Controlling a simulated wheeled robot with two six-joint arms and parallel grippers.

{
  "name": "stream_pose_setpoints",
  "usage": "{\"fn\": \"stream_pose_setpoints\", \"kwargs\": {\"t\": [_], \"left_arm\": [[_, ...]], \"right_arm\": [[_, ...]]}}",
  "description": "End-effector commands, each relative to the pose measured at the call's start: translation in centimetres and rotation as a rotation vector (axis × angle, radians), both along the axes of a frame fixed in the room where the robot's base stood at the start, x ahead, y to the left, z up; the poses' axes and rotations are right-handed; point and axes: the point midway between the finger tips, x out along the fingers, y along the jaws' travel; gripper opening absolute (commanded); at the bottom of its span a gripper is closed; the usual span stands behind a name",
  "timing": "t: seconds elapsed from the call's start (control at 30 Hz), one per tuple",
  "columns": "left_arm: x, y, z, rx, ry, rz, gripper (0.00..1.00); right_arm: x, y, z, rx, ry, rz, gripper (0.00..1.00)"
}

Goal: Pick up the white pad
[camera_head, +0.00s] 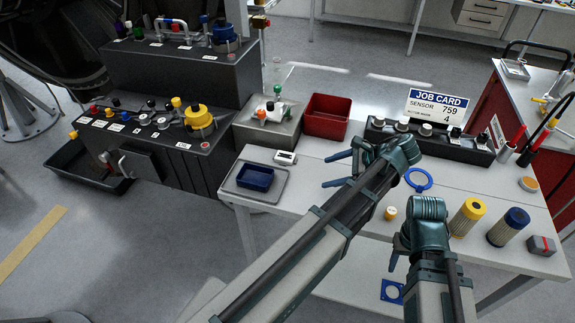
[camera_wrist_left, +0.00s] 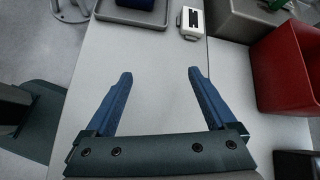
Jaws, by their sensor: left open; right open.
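A small white block with a dark marking (camera_head: 285,157) lies on the white table beside the grey tray, and it is the only thing I see that fits the white pad. It shows at the top of the left wrist view (camera_wrist_left: 191,22), ahead of the fingertips. My left gripper (camera_head: 335,170) is open and empty over the table, to the right of the block and apart from it. Its two blue fingers (camera_wrist_left: 160,73) are spread with bare table between them. My right gripper (camera_head: 396,252) is open near the table's front edge, its fingers partly hidden by its wrist.
A grey tray (camera_head: 276,187) with a dark blue bin (camera_head: 255,177) stands left of the block. A red bin (camera_head: 327,116) and a grey box (camera_head: 268,131) stand behind. A blue ring (camera_head: 418,180) and yellow and blue filters stand right.

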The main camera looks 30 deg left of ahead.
Motion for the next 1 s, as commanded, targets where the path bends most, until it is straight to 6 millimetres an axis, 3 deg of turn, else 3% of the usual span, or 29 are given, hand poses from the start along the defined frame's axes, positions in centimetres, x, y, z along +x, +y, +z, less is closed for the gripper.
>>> {"fn": "stream_pose_setpoints", "kwargs": {"t": [0.03,0.1,0.3,0.57,1.0], "left_arm": [[1.8,1.0,-0.8,0.052,0.059,-0.023,0.90],[3.0,2.3,-0.3,0.122,0.149,-0.053,0.90],[4.5,4.4,1.3,0.230,0.318,-0.088,0.90],[4.3,5.2,1.4,0.246,0.346,-0.092,0.90],[2.8,11.6,-1.5,0.244,0.345,-0.092,0.90]], "right_arm": [[0.0,0.0,-1.8,0.000,0.000,0.000,0.50],[0.0,0.0,-2.9,0.000,0.000,0.000,0.50],[0.0,0.0,-4.1,0.000,0.000,0.000,0.50],[0.0,0.0,-4.4,0.000,0.000,0.000,0.50],[0.0,0.0,-7.3,0.000,0.000,0.000,0.50]]}}
